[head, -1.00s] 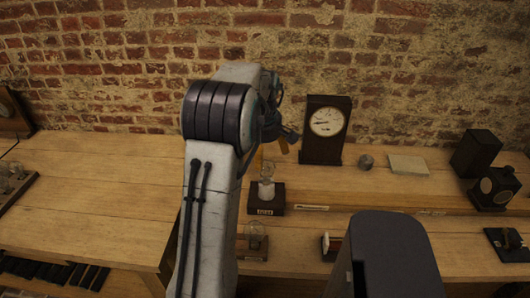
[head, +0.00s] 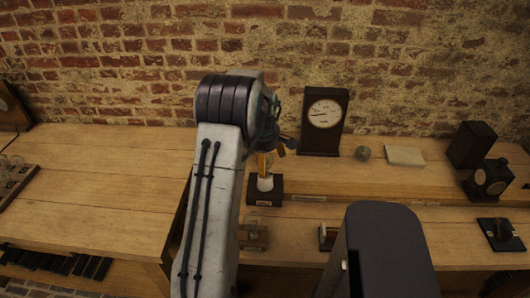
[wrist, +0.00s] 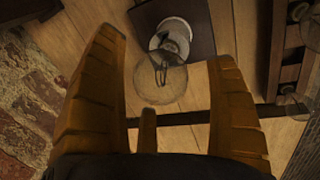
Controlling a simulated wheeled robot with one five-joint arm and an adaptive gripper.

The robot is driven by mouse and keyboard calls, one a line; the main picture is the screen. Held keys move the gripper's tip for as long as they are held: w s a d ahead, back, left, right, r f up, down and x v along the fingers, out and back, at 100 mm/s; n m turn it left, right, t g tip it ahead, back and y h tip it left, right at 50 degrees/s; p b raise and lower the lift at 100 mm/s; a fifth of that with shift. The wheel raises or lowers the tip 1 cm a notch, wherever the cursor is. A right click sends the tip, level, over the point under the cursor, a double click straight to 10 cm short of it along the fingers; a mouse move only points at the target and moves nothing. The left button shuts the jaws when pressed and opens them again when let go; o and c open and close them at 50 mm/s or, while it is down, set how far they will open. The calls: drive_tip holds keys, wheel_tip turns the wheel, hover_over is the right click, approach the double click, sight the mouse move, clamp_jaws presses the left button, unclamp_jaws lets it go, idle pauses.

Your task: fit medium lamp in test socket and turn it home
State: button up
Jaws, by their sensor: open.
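A clear glass lamp (wrist: 160,82) stands in the white collar (wrist: 170,38) of a dark block socket (wrist: 195,15). In the head view the socket (head: 264,194) sits on the bench with a pale label on its front, and the lamp above it is partly hidden by my gripper (head: 265,162). In the wrist view my gripper (wrist: 164,52) is open, its two orange fingers either side of the lamp, with visible gaps at both sides. I cannot tell how deeply the lamp is seated.
Another glass lamp stands in a wooden holder (head: 253,237) on the lower front level. A dark clock-faced instrument (head: 323,120) stands behind to the right, with a small grey knob (head: 362,153) and pale pad (head: 404,155) beside it. A brick wall (head: 420,60) closes the back.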

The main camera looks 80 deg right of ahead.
drive_tip(key=shift+f, duration=0.35)
drive_tip(key=shift+c, duration=0.4)
drive_tip(key=c, duration=1.2)
drive_tip(key=o, duration=1.2)
drive_tip(key=v, duration=1.2)
drive_tip(key=shift+d, duration=0.1)
